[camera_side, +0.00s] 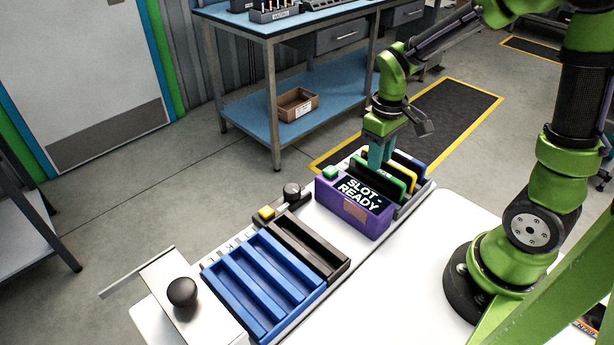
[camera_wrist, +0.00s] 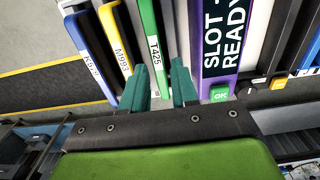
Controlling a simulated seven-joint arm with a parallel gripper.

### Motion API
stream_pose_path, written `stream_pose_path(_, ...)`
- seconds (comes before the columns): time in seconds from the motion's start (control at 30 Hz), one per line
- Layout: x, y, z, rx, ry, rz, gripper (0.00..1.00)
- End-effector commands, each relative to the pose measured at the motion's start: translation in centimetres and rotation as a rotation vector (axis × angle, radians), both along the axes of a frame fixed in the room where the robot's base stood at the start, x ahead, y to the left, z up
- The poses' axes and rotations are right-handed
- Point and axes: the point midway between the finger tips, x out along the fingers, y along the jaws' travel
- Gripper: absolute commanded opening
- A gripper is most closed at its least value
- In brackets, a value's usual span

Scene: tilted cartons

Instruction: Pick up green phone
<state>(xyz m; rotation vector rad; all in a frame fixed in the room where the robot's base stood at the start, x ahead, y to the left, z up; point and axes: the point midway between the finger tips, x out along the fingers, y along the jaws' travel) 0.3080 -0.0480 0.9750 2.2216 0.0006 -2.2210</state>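The green phone (camera_side: 377,180) stands on edge in the rack just behind the purple "SLOT-READY" box. In the wrist view the green phone (camera_wrist: 147,22) carries a white label reading T425. My gripper (camera_side: 379,158) points down at the rack, close above the green phone. Its teal fingers (camera_wrist: 164,72) are apart, with a gap between them. In the side view the fingers hide part of the rack.
A yellow phone (camera_wrist: 116,38) and a blue phone (camera_wrist: 88,55) stand beside the green one. The purple box (camera_side: 352,209) is close on its other side. A black tray (camera_side: 309,248) and an empty blue slotted tray (camera_side: 262,282) lie farther left. The white table (camera_side: 430,232) is clear at right.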

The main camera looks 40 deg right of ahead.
Motion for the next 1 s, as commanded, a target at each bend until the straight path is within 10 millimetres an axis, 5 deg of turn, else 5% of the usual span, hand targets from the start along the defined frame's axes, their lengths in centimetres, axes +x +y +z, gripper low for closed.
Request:
stream_pose_path(0.33,0.1,-0.3,-4.5,0.001,0.004,0.0,0.29)
stream_pose_path(0.67,0.2,-0.3,-5.2,0.0,0.0,-0.001,0.29)
stream_pose_path(0.83,0.2,-0.3,-5.2,0.0,0.0,-0.001,0.03)
stream_pose_path(1.0,0.2,-0.3,-5.1,0.0,-0.001,-0.001,0.0)
